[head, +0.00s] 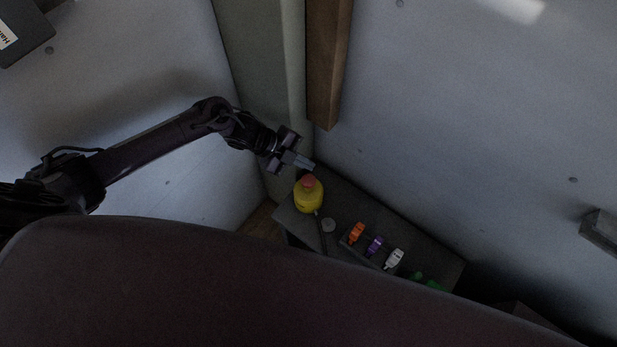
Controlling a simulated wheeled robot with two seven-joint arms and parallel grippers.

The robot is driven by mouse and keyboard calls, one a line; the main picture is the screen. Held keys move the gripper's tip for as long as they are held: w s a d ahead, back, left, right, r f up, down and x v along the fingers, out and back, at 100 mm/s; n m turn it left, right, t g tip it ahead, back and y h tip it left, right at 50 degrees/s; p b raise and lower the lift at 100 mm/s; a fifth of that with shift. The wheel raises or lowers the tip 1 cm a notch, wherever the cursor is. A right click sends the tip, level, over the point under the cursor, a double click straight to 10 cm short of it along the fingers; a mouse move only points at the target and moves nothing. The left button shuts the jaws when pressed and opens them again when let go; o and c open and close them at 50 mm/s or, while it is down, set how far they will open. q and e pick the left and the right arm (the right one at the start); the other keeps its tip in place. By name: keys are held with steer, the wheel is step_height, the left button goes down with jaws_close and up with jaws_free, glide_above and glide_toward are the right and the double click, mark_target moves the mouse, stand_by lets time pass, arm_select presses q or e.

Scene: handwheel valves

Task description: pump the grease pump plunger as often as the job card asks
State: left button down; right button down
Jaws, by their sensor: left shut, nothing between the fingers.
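The grease pump (308,197) is a yellow rounded body standing near the left end of a dark bench. Its plunger has a red cap (308,181) on top. My left gripper (310,165) is shut and empty, with its fingertips close above the red cap. I cannot tell whether they touch it. My right gripper is not in view. No readable job card shows; a dark panel with a cut-off white label (7,35) is at the top left.
The dark bench (345,205) carries a grey round piece (328,225) and a row of orange (356,233), purple (375,245), white (394,259) and green pieces (418,276). A wooden post (327,70) hangs down behind the gripper. A grey box (602,231) is on the right wall.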

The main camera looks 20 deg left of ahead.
mark_target(304, 180)
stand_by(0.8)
arm_select(q)
steer(key=r+n, duration=0.1)
steer(key=n, duration=0.5)
steer(key=r+n+p, duration=0.1)
steer(key=n, duration=0.5)
steer(key=r+n, duration=0.2)
steer(key=n, duration=0.5)
steer(key=shift+s+t, duration=0.2)
steer(key=shift+t, duration=0.2)
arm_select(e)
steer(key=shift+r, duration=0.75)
